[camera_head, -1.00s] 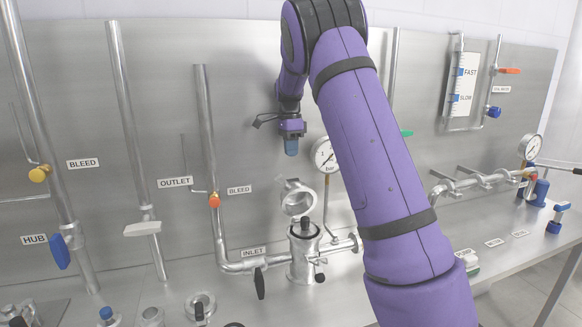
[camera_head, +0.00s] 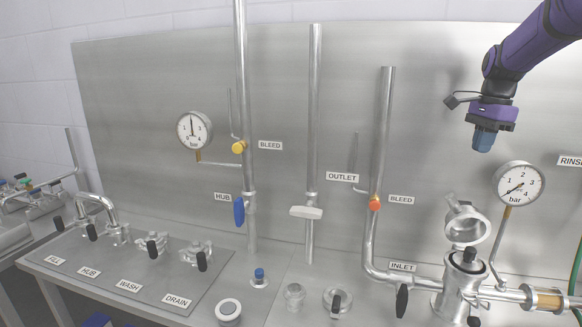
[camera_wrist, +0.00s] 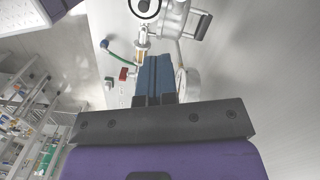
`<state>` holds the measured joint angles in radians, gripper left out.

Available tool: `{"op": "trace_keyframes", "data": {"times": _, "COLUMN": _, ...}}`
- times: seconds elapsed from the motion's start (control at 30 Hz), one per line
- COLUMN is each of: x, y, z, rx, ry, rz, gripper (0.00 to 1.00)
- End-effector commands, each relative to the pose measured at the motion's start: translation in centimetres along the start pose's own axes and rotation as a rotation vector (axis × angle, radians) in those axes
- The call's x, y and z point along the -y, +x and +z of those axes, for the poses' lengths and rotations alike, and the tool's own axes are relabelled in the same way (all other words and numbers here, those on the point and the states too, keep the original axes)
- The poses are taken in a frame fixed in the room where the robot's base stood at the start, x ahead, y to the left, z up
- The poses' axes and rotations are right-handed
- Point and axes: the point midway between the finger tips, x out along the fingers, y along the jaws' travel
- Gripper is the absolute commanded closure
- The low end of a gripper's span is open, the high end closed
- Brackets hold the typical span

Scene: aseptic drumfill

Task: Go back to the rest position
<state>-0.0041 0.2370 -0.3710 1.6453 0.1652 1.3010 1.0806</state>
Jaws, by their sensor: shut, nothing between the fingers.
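My gripper (camera_head: 484,138) hangs at the upper right of the head view, fingers pointing down, with its blue fingertips together and nothing between them. It is in the air in front of the steel back panel (camera_head: 450,60), above the open-lidded steel housing (camera_head: 462,270) and just left of and above a pressure gauge (camera_head: 519,184). In the wrist view the blue fingers (camera_wrist: 155,78) lie side by side, closed, and touch nothing that I can see. The rest of my purple arm leaves the head view at the top right.
A vertical pipe with an orange bleed valve (camera_head: 375,203) stands left of my gripper. Farther left are a white-handled pipe (camera_head: 306,212), a blue hub valve (camera_head: 239,211) and another gauge (camera_head: 195,130). Several fittings stand on the steel bench (camera_head: 215,290). The air around my gripper looks clear.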

Motion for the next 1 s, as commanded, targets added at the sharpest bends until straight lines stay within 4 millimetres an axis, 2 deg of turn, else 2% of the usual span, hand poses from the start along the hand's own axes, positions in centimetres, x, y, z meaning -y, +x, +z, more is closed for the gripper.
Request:
{"op": "trace_keyframes", "data": {"times": 0.03, "x": -1.4, "y": -0.8, "z": 1.0, "rx": 0.003, "ry": -0.057, "rz": -0.022, "gripper": 1.00}}
{"op": "trace_keyframes", "data": {"times": 0.23, "x": -6.7, "y": -2.5, "z": 4.7, "rx": -0.008, "ry": -0.309, "rz": -0.099, "gripper": 1.00}}
{"op": "trace_keyframes", "data": {"times": 0.53, "x": -15.1, "y": -3.2, "z": 10.1, "rx": -0.080, "ry": -0.696, "rz": -0.200, "gripper": 1.00}}
{"op": "trace_keyframes", "data": {"times": 0.77, "x": -21.6, "y": -2.0, "z": 13.7, "rx": -0.180, "ry": -0.993, "rz": -0.256, "gripper": 1.00}}
{"op": "trace_keyframes", "data": {"times": 1.0, "x": -27.8, "y": 0.6, "z": 16.4, "rx": -0.317, "ry": -1.284, "rz": -0.284, "gripper": 1.00}}
